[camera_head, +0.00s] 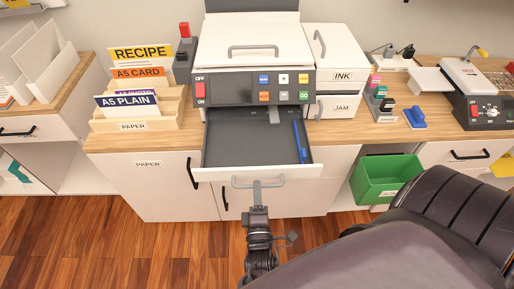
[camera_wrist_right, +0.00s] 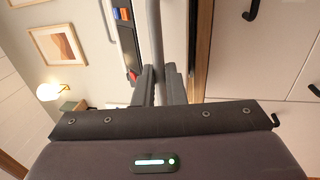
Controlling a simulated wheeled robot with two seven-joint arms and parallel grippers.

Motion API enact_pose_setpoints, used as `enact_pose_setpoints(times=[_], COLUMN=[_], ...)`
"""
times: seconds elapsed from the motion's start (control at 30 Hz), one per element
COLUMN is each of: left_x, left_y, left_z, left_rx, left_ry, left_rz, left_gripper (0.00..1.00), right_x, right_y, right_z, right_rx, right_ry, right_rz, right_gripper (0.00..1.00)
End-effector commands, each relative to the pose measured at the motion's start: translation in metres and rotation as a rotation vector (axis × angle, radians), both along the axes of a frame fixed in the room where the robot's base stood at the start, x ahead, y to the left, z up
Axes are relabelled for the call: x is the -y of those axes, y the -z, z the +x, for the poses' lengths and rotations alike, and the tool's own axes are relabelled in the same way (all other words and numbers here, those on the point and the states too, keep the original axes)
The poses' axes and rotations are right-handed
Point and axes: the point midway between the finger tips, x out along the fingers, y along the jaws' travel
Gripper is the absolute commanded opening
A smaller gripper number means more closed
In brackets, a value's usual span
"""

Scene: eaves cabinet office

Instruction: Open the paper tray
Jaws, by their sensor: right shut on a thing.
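The paper tray (camera_head: 235,140) is a dark-bottomed drawer with a white front, under the printer's control panel. It is pulled well out, and its inside shows. A blue pen-like item (camera_head: 299,142) lies in it at the right. My right gripper (camera_head: 257,187) is shut on the grey tray handle (camera_head: 276,181) at the front. My left gripper is not in view.
The printer (camera_head: 250,60) stands on a wooden counter. A paper organiser (camera_head: 137,115) is at its left, and ink and jam drawers (camera_head: 334,75) at its right. A green bin (camera_head: 385,178) stands low at the right. Wood floor (camera_head: 110,240) is clear at the lower left.

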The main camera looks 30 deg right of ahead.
Motion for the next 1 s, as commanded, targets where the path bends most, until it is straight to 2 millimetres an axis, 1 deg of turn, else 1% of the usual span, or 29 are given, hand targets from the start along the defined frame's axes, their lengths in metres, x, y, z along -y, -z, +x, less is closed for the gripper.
enact_pose_setpoints(times=[0.1, 0.13, 0.2, 0.47, 0.57, 0.83, 1.0], left_x=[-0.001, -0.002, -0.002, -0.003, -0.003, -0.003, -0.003], left_y=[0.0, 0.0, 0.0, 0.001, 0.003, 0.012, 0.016], left_z=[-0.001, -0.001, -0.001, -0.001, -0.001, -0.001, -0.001], left_rx=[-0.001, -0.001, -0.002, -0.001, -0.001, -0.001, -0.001], left_ry=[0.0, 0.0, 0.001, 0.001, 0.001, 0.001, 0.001], left_rz=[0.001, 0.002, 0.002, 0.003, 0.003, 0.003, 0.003], left_gripper=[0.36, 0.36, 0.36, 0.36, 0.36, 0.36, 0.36], right_x=[0.0, 0.0, 0.0, 0.0, -0.004, -0.027, -0.037], right_y=[0.001, 0.001, 0.0, 0.001, 0.003, 0.013, 0.015], right_z=[0.0, 0.0, 0.0, -0.001, -0.007, -0.045, -0.061], right_rx=[-0.001, -0.001, -0.001, -0.001, -0.002, -0.004, -0.003], right_ry=[0.001, 0.001, 0.001, 0.0, -0.001, 0.001, 0.001], right_rz=[0.0, 0.0, 0.0, 0.0, 0.001, 0.001, 0.001], right_gripper=[0.0, 0.13, 0.2, 0.2, 0.2, 0.2, 0.2])
